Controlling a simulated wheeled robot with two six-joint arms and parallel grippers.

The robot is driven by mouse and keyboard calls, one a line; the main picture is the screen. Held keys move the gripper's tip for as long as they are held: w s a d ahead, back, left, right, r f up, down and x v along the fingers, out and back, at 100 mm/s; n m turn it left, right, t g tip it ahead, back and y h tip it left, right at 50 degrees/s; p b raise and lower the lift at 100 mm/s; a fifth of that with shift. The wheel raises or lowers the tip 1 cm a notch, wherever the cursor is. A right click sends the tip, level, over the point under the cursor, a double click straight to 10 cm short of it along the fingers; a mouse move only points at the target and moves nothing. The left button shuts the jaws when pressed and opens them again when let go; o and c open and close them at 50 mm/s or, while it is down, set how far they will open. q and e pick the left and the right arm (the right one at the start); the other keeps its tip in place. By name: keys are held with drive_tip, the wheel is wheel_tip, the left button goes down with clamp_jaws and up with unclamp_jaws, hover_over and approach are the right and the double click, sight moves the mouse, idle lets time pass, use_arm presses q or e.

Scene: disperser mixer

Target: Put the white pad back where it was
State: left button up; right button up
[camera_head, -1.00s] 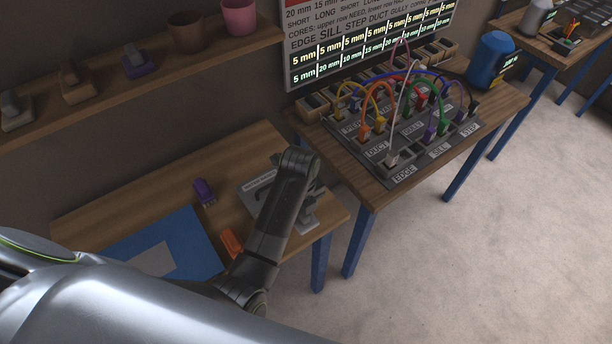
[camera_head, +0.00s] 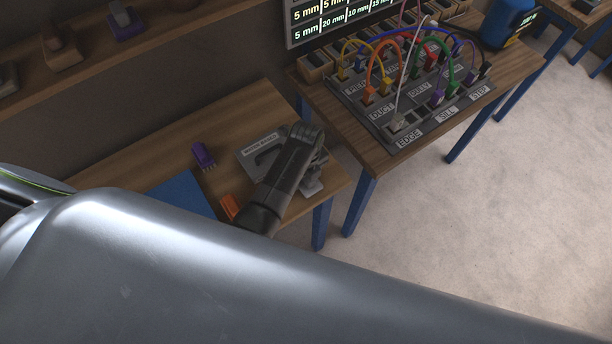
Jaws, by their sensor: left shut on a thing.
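My left gripper (camera_head: 314,158) is at the end of a dark arm link, over the right part of the grey labelled fixture (camera_head: 256,150) on the near wooden table. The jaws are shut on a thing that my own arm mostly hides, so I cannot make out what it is. A pale grey piece (camera_head: 313,189) shows just below the gripper; I cannot tell whether it is held or part of the fixture. No white pad can be clearly made out. My right gripper is not in view.
A purple block with prongs (camera_head: 202,155) and an orange block (camera_head: 230,205) lie left of the fixture. A blue mat (camera_head: 185,192) is partly hidden by my silver body. The cable panel (camera_head: 392,122) stands on the table at right. Bare wood (camera_head: 240,115) lies behind the fixture.

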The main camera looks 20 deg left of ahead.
use_arm(q)
drive_tip(key=shift+f, duration=0.3)
drive_tip(key=shift+f, duration=0.1)
drive_tip(key=o, duration=1)
